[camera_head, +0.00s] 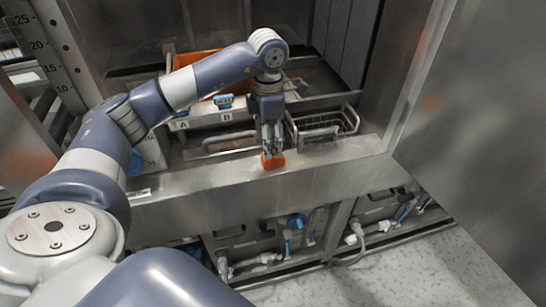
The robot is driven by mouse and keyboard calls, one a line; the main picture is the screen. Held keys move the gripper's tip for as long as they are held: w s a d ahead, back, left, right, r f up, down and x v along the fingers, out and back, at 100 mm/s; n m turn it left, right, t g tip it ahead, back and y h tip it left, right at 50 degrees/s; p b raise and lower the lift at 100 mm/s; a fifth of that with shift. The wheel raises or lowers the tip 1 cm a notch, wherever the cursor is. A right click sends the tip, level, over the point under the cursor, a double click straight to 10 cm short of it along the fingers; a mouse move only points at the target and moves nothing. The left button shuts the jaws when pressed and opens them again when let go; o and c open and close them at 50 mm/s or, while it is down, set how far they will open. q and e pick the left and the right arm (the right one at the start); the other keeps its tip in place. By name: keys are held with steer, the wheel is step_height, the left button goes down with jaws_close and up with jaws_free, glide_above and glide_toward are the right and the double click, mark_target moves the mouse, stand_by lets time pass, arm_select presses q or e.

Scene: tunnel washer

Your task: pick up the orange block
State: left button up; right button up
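The small orange block (272,161) is at the front metal ledge, directly below the fingertips of my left gripper (271,151). The gripper points down, and its fingers meet or overlap the top of the block in this view. The fingers are small and dark here, so I cannot tell whether they are closed on the block or only around it. I also cannot tell whether the block rests on the ledge or hangs just above it. My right gripper is not in view.
A wire basket (328,122) stands just right of the gripper behind the ledge (220,178). A larger orange bin (196,60) is behind my arm. Labels A and B mark a white panel. A metal wall (480,110) closes the right side. Hoses and valves sit below the ledge.

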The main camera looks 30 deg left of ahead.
mark_target(273, 159)
arm_select(q)
steer(key=shift+f, duration=0.75)
steer(key=shift+f+p, duration=0.3)
steer(key=shift+p, duration=0.05)
step_height(273, 159, down, 4)
steer(key=shift+a+r+p, duration=0.15)
steer(key=shift+r+p, duration=0.05)
steer(key=shift+p, duration=0.6)
steer(key=shift+f, duration=0.5)
steer(key=c, duration=1.2)
